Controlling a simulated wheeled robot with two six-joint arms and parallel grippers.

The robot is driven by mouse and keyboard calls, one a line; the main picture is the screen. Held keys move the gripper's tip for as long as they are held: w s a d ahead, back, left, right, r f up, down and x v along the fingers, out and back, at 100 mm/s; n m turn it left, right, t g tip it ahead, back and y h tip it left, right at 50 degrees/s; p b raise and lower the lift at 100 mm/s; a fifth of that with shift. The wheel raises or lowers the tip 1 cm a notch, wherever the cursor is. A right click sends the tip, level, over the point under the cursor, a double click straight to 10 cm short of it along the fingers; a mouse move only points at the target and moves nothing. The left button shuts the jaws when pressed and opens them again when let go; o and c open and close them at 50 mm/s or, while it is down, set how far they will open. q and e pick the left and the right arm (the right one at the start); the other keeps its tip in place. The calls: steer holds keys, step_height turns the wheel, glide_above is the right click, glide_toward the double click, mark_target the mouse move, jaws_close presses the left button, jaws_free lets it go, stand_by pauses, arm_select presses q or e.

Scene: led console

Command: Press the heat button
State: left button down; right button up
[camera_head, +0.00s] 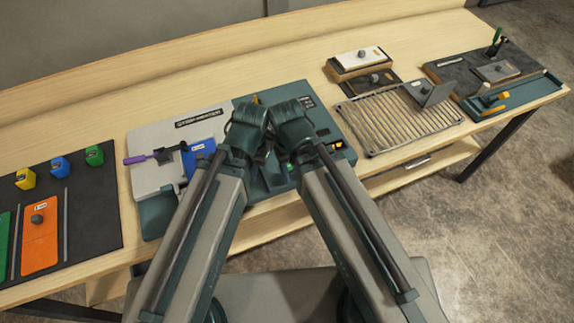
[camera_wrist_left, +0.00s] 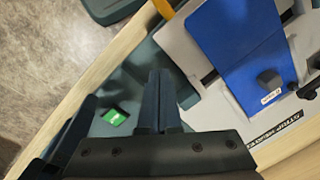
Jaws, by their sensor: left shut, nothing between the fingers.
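The console (camera_head: 160,130) stands on the bench, with a pale left part and a teal right part. A small green button (camera_head: 291,167) shows near the console's front edge; in the left wrist view a green labelled button (camera_wrist_left: 114,116) lies left of my fingers. Its label is too small to read. My left gripper (camera_wrist_left: 161,75) is shut and empty, pointing over the teal part, apart from the green button in the picture. In the head view my left wrist largely hides its fingers. My right arm's fingers do not show. A lit orange-red display (camera_head: 338,145) sits right of my right arm.
A blue plate (camera_head: 203,152) and a purple-handled lever (camera_head: 140,159) are on the console's pale part. A wire rack (camera_head: 395,117) stands to the right. A dark mat (camera_head: 100,215) with coloured blocks lies at left. My forearms cover the middle.

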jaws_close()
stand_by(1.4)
